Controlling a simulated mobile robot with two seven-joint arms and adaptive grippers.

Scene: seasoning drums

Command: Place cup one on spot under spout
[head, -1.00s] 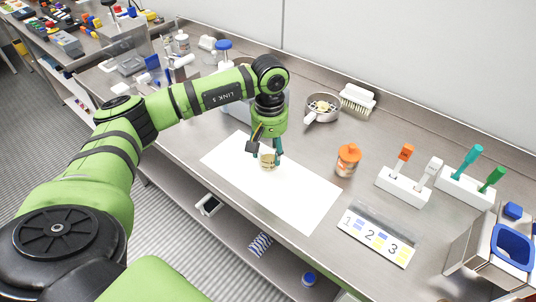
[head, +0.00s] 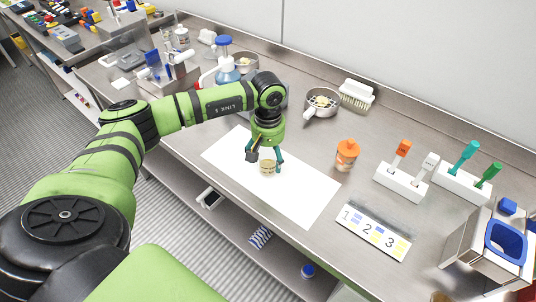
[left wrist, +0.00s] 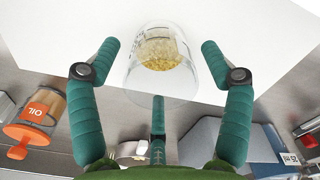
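A small clear cup (head: 267,167) with yellow granules stands on the white sheet (head: 305,190) in the middle of the bench. It also shows in the left wrist view (left wrist: 162,65). My left gripper (head: 266,158) is over the cup with its teal fingers spread around it. In the left wrist view the fingertips (left wrist: 160,48) have visible gaps to the cup on both sides, so it is open. I cannot make out the cup's number. No spout or marked spot under one can be clearly identified. My right gripper is not in view.
An orange-lidded jar (head: 346,157), a numbered 1-2-3 card (head: 373,233) and white tool holders (head: 401,182) stand right of the sheet. A metal hopper with a blue opening (head: 508,243) is at far right.

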